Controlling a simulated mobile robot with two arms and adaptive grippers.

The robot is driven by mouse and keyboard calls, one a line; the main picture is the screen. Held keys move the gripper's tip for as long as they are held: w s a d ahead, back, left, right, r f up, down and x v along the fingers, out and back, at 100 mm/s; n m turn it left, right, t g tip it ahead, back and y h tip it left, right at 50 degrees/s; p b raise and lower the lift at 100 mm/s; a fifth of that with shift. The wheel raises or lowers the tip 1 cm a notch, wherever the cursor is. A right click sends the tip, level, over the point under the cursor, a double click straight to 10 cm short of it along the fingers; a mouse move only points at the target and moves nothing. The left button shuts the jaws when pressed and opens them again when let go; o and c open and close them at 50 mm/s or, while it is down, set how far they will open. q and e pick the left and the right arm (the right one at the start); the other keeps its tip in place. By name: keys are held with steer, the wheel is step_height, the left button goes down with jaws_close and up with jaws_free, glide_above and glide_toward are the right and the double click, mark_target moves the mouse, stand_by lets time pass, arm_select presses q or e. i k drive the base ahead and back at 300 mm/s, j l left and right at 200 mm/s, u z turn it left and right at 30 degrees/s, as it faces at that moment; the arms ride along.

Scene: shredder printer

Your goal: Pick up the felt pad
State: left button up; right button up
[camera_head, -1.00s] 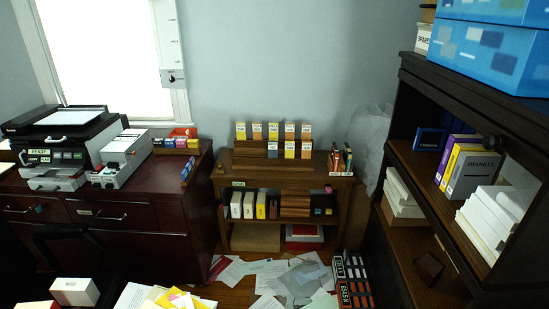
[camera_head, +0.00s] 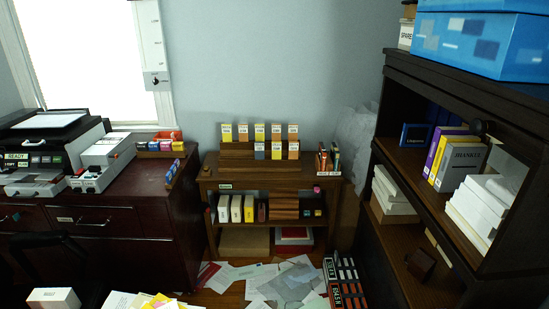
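I cannot pick out the felt pad with certainty. A small pink item (camera_head: 317,189) lies at the right end of the low wooden stand (camera_head: 268,181), but it is too small to identify. Neither of my grippers can be made out in the head view, so I see nothing held.
A dark red cabinet (camera_head: 130,203) on the left bears a printer (camera_head: 50,150) and a grey-white box-like unit (camera_head: 103,160). Loose papers (camera_head: 285,280) and a dark rack (camera_head: 343,283) lie low in front of the stand. A tall dark bookcase (camera_head: 425,210) bounds the right side.

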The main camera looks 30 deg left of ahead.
mark_target(259, 146)
steer(key=z, duration=2.45)
steer(key=j+z, duration=0.1)
steer(key=z, duration=0.9)
steer(key=k+j+z, duration=0.1)
steer(key=z, duration=0.85)
steer(key=k+z, duration=0.1)
steer(key=z, duration=0.4)
steer(key=k+j, duration=0.1)
steer(key=k, duration=2.25)
steer(key=k+u, duration=0.2)
steer(key=u, duration=0.3)
steer(key=k+u, duration=0.15)
steer(key=u, duration=0.35)
steer(key=k+j+u, duration=0.15)
steer(key=u, duration=0.35)
steer(key=k+j+u, duration=0.1)
steer(key=j+u, duration=0.15)
steer(key=u, duration=0.2)
